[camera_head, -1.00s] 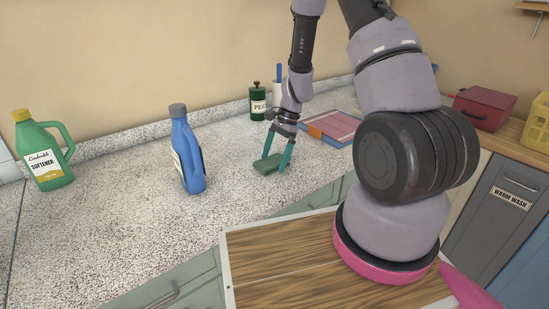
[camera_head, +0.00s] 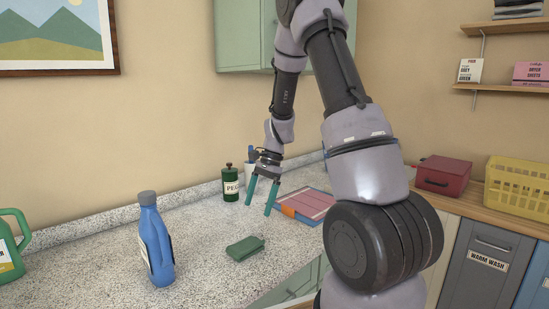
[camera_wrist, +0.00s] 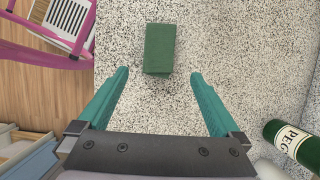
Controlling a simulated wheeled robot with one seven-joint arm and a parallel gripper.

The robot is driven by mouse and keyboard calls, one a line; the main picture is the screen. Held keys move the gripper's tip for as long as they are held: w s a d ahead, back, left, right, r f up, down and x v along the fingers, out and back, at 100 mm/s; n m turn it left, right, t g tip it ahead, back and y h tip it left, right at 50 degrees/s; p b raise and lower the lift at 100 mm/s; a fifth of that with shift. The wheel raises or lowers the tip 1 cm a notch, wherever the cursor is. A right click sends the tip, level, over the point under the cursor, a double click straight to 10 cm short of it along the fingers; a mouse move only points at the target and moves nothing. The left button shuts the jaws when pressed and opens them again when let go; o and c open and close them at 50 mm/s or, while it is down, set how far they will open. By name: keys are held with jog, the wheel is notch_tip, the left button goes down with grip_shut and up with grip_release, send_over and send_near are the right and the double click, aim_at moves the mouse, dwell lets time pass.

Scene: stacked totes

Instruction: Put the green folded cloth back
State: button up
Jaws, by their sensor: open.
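The green folded cloth (camera_head: 245,248) lies flat on the speckled counter, to the right of the blue bottle. It also shows in the wrist view (camera_wrist: 160,48), beyond the fingertips and between their lines. My gripper (camera_head: 262,195) is open and empty, raised above the counter behind the cloth and apart from it. Its two teal fingers are spread wide in the wrist view (camera_wrist: 158,72).
A blue bottle (camera_head: 156,240) and a green softener jug (camera_head: 10,245) stand to the left. A dark green PEG bottle (camera_head: 231,184) stands near the wall. A pink and orange flat item (camera_head: 306,204) lies right of my gripper. A yellow basket (camera_head: 517,185) and red box (camera_head: 443,175) are farther right.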

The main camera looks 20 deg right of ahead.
jog(key=s+r+n+t, duration=0.2)
jog(key=s+r, duration=0.2)
jog(key=r, duration=0.5)
jog(key=s+r+n+t, duration=0.2)
jog(key=s+r+n, duration=0.1)
jog(key=r, duration=0.6)
jog(key=s+d+r+n+t+h, duration=0.1)
jog(key=s+r+n+t, duration=0.3)
jog(key=s+r, duration=0.5)
jog(key=s+h, duration=0.1)
jog(key=s, duration=0.2)
jog(key=shift+r+t, duration=0.15)
jog(key=shift+t, duration=0.25)
